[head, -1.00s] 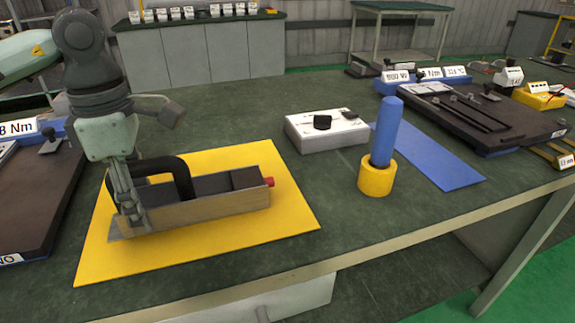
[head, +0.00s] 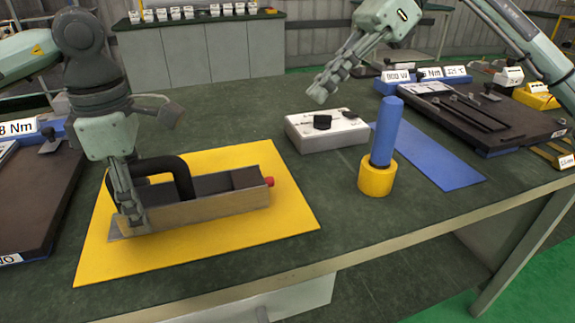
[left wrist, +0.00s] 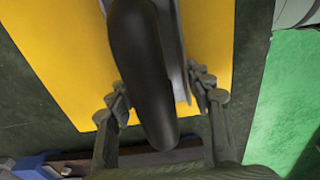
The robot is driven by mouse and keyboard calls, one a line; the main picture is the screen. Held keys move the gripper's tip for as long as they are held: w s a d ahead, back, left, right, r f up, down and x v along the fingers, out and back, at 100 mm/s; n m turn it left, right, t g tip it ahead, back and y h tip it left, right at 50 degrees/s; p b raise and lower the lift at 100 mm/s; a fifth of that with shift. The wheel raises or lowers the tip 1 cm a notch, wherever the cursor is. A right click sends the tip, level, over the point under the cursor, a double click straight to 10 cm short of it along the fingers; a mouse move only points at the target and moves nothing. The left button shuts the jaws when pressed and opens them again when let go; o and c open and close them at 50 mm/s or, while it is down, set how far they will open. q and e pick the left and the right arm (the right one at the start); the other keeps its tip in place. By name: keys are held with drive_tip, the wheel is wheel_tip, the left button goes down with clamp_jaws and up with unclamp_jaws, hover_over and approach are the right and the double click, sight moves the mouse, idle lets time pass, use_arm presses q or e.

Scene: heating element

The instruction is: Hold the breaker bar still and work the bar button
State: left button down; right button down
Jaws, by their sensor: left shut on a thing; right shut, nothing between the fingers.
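The breaker bar (head: 205,211) is a long grey box lying on a yellow mat (head: 240,238), with a black loop handle (head: 183,173) at its left end. The red bar button (head: 269,181) sticks out of its right end. In the left wrist view the black handle (left wrist: 140,65) runs between the fingers of my left gripper (left wrist: 160,95). My right gripper (head: 320,94) is shut and empty, in the air above a white box, apart from the button.
The white box (head: 328,140) with a black knob stands behind the mat. A blue rod (head: 386,132) stands in a yellow ring holder (head: 377,180) to the right, beside a blue mat (head: 440,160). Dark trays lie at both sides.

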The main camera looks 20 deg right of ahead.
sight(271, 182)
drive_tip(key=f+h, duration=0.1)
drive_tip(key=d+f+n+h, duration=0.1)
drive_tip(key=h, duration=0.1)
drive_tip(key=f+n+h, duration=0.1)
drive_tip(key=shift+s+d+f+h, duration=0.25)
drive_tip(key=shift+s+d+h, duration=0.05)
drive_tip(key=shift+s+d, duration=0.1)
drive_tip(key=shift+w+f, duration=0.1)
drive_tip(key=x, duration=1)
drive_tip(key=shift+w+a+f, duration=0.1)
drive_tip(key=a, duration=0.3)
drive_tip(key=shift+a+r, duration=0.2)
drive_tip(key=shift+a, duration=0.25)
